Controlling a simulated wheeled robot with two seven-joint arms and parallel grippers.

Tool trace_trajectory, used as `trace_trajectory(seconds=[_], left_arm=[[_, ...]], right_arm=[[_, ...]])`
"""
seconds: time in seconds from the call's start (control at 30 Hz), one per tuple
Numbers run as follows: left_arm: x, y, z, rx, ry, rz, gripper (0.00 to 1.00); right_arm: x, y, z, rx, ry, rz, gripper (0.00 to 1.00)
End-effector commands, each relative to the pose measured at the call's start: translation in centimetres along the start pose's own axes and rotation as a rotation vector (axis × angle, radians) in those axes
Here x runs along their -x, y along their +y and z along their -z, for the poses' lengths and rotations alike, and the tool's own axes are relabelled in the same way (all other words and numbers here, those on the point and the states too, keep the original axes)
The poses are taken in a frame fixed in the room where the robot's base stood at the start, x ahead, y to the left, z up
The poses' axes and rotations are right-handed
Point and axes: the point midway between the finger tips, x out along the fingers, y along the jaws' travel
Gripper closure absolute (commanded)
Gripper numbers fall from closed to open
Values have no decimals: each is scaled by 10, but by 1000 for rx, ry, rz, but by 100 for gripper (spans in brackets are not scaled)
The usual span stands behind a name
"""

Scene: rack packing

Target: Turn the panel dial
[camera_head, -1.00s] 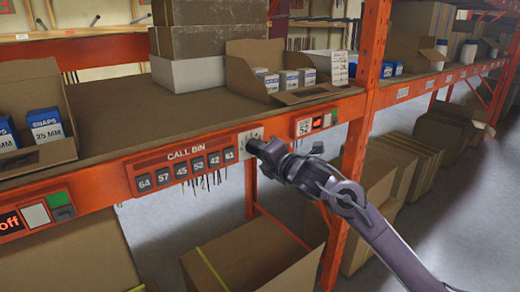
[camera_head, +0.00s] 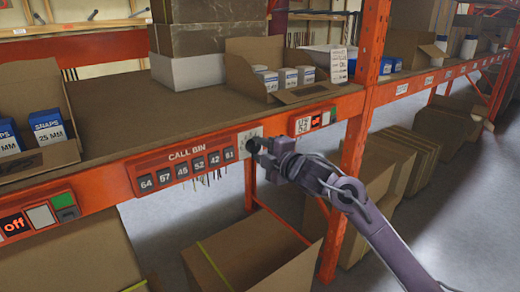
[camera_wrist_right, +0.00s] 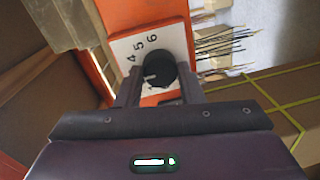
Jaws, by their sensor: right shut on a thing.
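The panel dial (camera_wrist_right: 160,70) is a round black knob on a white plate (camera_wrist_right: 134,43) with the numbers 4, 5 and 6 visible in the right wrist view. A small white mark shows at the dial's left side, below the 4. My right gripper (camera_wrist_right: 160,86) is shut on the dial, with one finger on each side. In the head view the right gripper (camera_head: 262,148) is at the plate (camera_head: 245,134) on the orange shelf beam, and it largely hides the dial. The plate's lower numbers are hidden. My left gripper is not in view.
The call bin panel (camera_head: 187,163) with several number tiles is left of the dial. A small display panel (camera_head: 312,121) is to its right. Open cardboard boxes (camera_head: 265,255) sit below the beam.

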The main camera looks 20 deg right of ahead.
Motion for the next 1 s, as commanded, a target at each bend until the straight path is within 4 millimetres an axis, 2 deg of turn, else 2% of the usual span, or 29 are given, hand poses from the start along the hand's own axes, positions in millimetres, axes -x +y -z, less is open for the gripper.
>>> trace_trajectory(seconds=[0.37, 0.4, 0.57, 0.87, 1.0], left_arm=[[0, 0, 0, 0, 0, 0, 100], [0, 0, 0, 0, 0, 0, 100], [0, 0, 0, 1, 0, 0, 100], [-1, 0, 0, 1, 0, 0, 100], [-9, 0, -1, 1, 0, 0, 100]], right_arm=[[0, -3, 0, -5, 1, 5, 88], [0, -3, 0, -4, 1, 5, 64], [0, -2, 0, -4, 0, 4, 44], [2, -1, 0, -4, 0, 1, 44], [16, -4, -2, -2, -2, 2, 44]])
